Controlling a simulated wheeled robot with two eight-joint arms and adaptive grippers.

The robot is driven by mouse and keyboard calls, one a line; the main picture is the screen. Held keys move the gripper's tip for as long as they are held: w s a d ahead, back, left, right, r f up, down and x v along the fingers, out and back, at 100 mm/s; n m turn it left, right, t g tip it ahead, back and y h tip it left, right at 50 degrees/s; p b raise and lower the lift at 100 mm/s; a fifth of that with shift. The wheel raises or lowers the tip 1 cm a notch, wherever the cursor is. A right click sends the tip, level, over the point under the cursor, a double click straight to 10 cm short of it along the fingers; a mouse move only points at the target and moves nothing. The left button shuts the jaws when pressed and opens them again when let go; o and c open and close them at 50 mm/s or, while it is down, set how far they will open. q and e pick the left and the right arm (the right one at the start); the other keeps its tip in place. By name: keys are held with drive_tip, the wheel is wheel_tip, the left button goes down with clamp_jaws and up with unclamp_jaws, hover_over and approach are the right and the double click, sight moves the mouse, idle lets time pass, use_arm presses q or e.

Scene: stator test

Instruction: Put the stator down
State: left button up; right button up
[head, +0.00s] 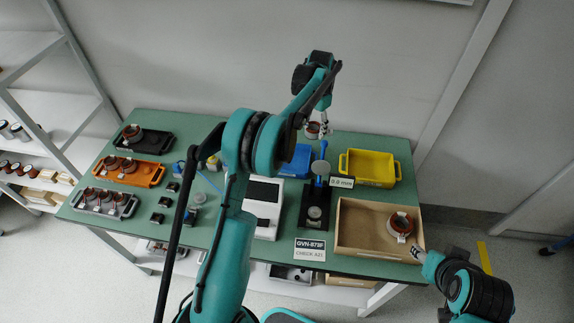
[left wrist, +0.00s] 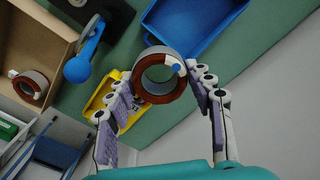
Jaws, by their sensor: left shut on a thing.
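My left gripper (head: 316,128) is shut on a stator (left wrist: 178,90), a reddish-brown and grey ring with a small blue spot and white tag. It also shows small in the head view (head: 313,130). The gripper's fingers flank the ring in the left wrist view. The stator is held over the back part of the green table, near the blue bin (head: 298,162) and the yellow bin (head: 346,164). I cannot tell how high it is. My right gripper (head: 419,254) is at the wooden tray's front right corner; its jaw state is unclear.
The wooden tray (head: 345,243) holds another stator (head: 400,225). A black stand with a blue lever (head: 321,168) stands left of it. A white device (head: 263,197), a black tray (head: 155,142), an orange tray (head: 145,181) and a grey tray (head: 122,210) sit further left.

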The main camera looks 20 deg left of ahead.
use_arm(q)
wheel_tip(320, 180, down, 8)
drive_tip(key=b, duration=0.3)
drive_tip(key=a+f, duration=0.2)
drive_tip(key=a, duration=0.1)
drive_tip(key=s+a+f+b, duration=0.1)
drive_tip(key=a+f, duration=0.2)
drive_tip(key=a, duration=0.1)
drive_tip(key=a+f+b, duration=0.1)
drive_tip(key=a+f, duration=0.1)
drive_tip(key=a, duration=0.2)
drive_tip(key=shift+s+a+f, duration=0.15)
drive_tip(key=shift+a, duration=0.05)
wheel_tip(320, 180, down, 4)
drive_tip(key=shift+f+b, duration=0.1)
drive_tip(key=shift+b, duration=0.55)
drive_tip(key=o, duration=1.5)
drive_tip(key=shift+c, duration=0.2)
